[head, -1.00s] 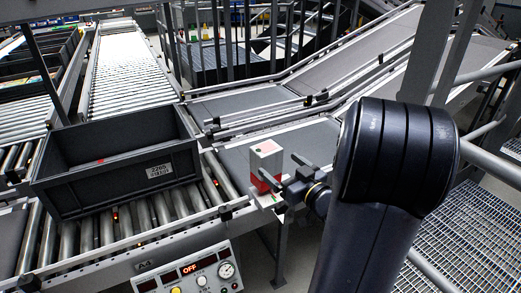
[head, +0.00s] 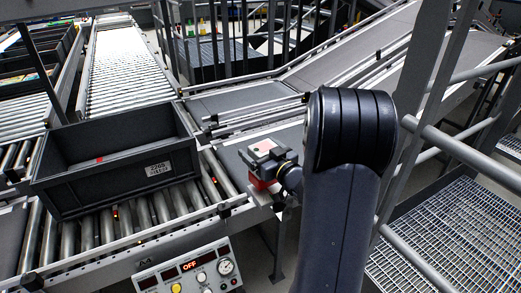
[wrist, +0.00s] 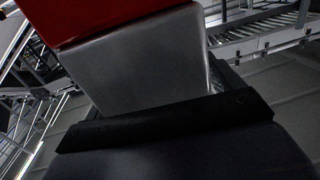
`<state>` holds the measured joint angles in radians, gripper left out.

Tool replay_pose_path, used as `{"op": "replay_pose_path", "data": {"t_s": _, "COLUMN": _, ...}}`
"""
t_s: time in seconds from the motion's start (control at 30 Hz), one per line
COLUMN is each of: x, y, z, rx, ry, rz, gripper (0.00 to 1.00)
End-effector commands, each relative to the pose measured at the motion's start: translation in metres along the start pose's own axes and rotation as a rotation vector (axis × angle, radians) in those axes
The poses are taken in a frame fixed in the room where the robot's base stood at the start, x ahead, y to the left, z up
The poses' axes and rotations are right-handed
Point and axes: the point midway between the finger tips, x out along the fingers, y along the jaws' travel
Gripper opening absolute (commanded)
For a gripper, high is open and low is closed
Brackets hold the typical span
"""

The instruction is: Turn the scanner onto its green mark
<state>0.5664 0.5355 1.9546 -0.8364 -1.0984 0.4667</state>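The scanner (head: 262,184) is a small upright block with a red lower part and a pale top with a pinkish patch. It stands at the near end of the grey belt, right of the tote. My gripper (head: 267,161) is at its upper part, with a dark finger across its near side; whether the fingers press on it cannot be told. In the wrist view the scanner (wrist: 140,62) fills the upper middle, showing a red part and a grey face, close above a black gripper edge. I cannot make out the green mark.
A dark grey tote (head: 115,175) sits on rollers to the left. A control panel (head: 190,271) reading OFF is at the front. A grey belt (head: 235,103) runs behind the scanner. Metal railing (head: 460,150) and grating (head: 465,225) lie to the right.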

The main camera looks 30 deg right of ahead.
Motion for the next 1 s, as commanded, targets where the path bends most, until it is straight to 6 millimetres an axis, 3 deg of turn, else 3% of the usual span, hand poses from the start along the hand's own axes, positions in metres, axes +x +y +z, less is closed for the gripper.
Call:
{"op": "replay_pose_path", "data": {"t_s": 0.5, "x": -0.0003, "y": -0.0001, "z": -0.0001, "rx": 0.000, "ry": 0.000, "rz": 0.000, "gripper": 0.46}}
{"op": "replay_pose_path", "data": {"t_s": 1.0, "x": -0.0004, "y": 0.0020, "z": -0.0005, "rx": -0.001, "ry": 0.002, "rz": 0.123, "gripper": 0.46}}
